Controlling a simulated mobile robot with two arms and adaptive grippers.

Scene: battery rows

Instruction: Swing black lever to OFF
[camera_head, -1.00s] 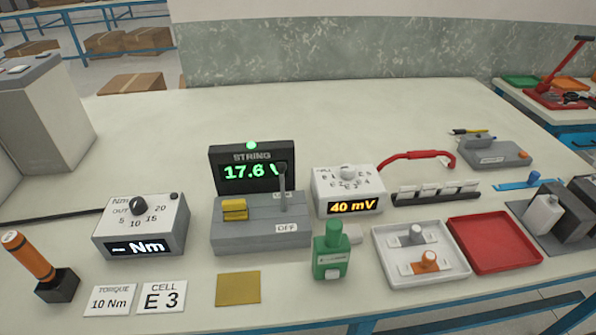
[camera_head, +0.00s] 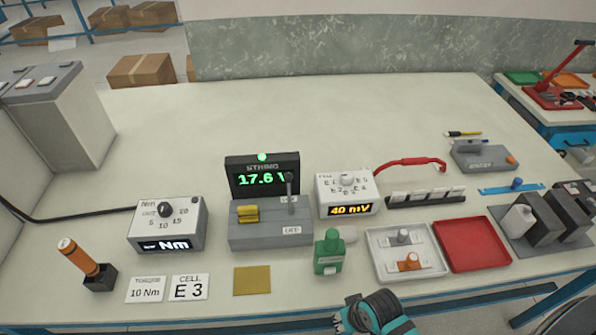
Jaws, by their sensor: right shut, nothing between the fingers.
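The black lever (camera_head: 290,188) stands upright on the grey switch box (camera_head: 262,236), in front of the STRING display (camera_head: 262,178), which reads about 17.6 V under a lit green lamp. An OFF label (camera_head: 292,230) is on the box's front right, and the lever leans away from it, toward the display. A yellow block (camera_head: 247,213) sits on the box's left part. My right gripper (camera_head: 350,314) comes in at the bottom edge, shut and empty, well in front of the box and apart from the lever. My left gripper is not in view.
A green bottle-like device (camera_head: 329,252) stands between my right gripper and the switch box. A white tray (camera_head: 377,270) and red tray (camera_head: 474,246) lie to the right. A meter (camera_head: 345,193) reads 40 mV. A torque unit (camera_head: 167,225) stands left. The table behind is clear.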

